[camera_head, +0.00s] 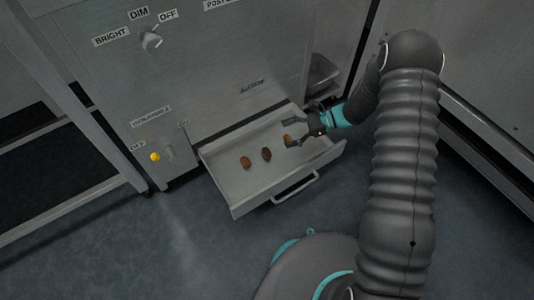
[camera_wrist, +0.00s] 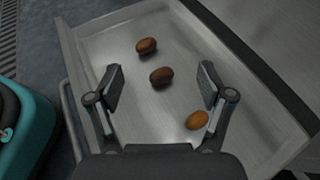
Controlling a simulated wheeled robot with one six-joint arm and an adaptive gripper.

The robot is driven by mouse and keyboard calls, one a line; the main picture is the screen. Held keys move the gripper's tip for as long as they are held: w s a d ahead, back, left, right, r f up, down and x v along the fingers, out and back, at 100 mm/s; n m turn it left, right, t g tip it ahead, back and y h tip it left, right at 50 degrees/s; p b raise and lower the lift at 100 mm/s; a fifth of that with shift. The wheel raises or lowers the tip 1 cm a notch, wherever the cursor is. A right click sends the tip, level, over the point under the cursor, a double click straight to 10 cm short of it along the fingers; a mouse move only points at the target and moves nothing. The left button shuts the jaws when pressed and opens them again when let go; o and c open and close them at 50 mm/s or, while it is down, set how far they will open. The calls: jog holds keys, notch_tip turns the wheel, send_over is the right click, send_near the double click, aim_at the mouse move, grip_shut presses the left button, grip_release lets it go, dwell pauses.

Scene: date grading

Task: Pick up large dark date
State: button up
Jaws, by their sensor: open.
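Three dates lie apart in an open metal drawer (camera_head: 232,195). The middle date (camera_head: 266,154) looks darkest in the head view and is dark brown in the wrist view (camera_wrist: 161,76). A brown date (camera_head: 245,162) lies farther from my gripper and also shows in the wrist view (camera_wrist: 146,46). An orange-brown date (camera_head: 288,138) lies nearest my gripper, beside its right finger in the wrist view (camera_wrist: 197,120). Sizes look similar. My gripper (camera_head: 283,130) is open and empty over the drawer; in the wrist view the middle date appears between its fingertips (camera_wrist: 160,68).
The drawer has low walls and a front handle (camera_head: 295,188). The metal cabinet (camera_head: 215,80) rises behind it, with a dimmer knob (camera_head: 151,41) and a yellow button (camera_head: 155,157). A metal frame (camera_head: 110,150) stands at left. The drawer's left part is bare.

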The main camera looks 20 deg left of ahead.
send_near(271, 152)
jog(key=x, duration=0.3)
jog(key=shift+s+a+b, duration=0.15)
jog(key=shift+a+b, duration=0.1)
jog(key=shift+b, duration=0.15)
jog(key=shift+x, duration=3.8)
jog(key=c, duration=0.9)
